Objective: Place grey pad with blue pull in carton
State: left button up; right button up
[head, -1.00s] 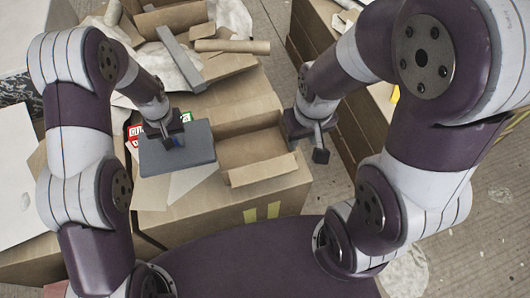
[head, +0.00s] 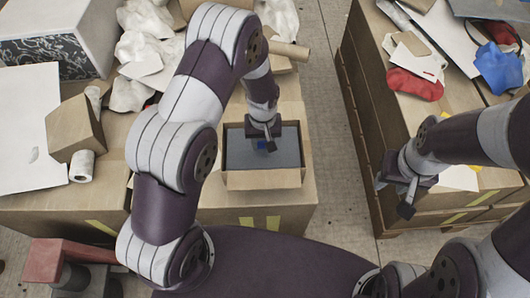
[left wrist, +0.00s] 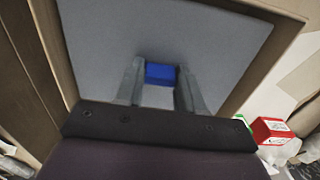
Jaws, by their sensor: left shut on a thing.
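The grey pad (head: 290,143) lies flat within the open carton (head: 262,181), with the cardboard walls around it. I cannot tell how deep it sits. My left gripper (head: 268,146) is over the pad, its fingers pointing down at the blue pull (head: 261,144). In the left wrist view, the two fingers (left wrist: 160,88) are shut on the blue pull (left wrist: 160,73), and the grey pad (left wrist: 100,40) spreads out behind it. My right gripper (head: 407,203) hangs at the right, away from the carton, with nothing seen in it; its opening is unclear.
A white paper roll (head: 82,166), a cardboard block (head: 77,126) and white sheets lie left of the carton. A cardboard tube (head: 288,49) lies behind it. The right-hand table (head: 365,60) holds red (head: 414,85) and blue cloths (head: 499,68). Bare floor lies between.

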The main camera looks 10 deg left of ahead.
aim_at(263, 148)
pick_arm(q)
notch_tip(263, 148, down, 2)
jog(key=shift+f, duration=0.1)
notch_tip(263, 148, down, 3)
jog(key=shift+s+r+b, duration=0.1)
jog(key=shift+b, duration=0.3)
jog(key=shift+f, duration=0.2)
jog(key=shift+f, duration=0.1)
jog(key=o, duration=1)
jog(key=shift+o, duration=0.2)
